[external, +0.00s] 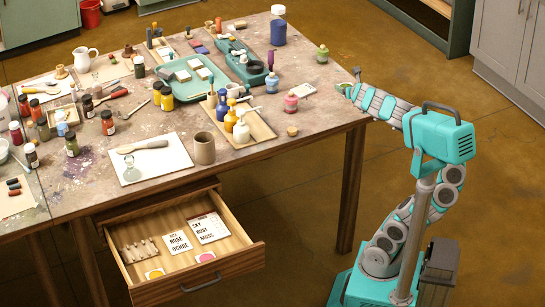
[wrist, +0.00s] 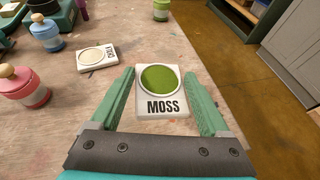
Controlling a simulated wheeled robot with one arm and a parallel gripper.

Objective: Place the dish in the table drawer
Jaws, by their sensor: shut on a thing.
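A small white dish with a round green well, labelled MOSS (wrist: 164,88), sits between the fingers of my gripper (wrist: 160,74) in the wrist view. My gripper is shut on it, near the tabletop; whether the dish touches the table I cannot tell. In the external view my gripper (external: 347,88) is at the right edge of the table, and the dish cannot be made out there. The table drawer (external: 215,275) is pulled open at the front, left of and below my gripper. It holds a pink dish (external: 204,257), a yellow dish (external: 155,273) and lettered cards.
A labelled dish with a cream well (wrist: 97,57) lies left of my gripper, with a pink jar (wrist: 22,86) and a blue jar (wrist: 45,33) beyond. A wooden tray (external: 255,130) with bottles and a brown cup (external: 204,148) stand between my gripper and the drawer.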

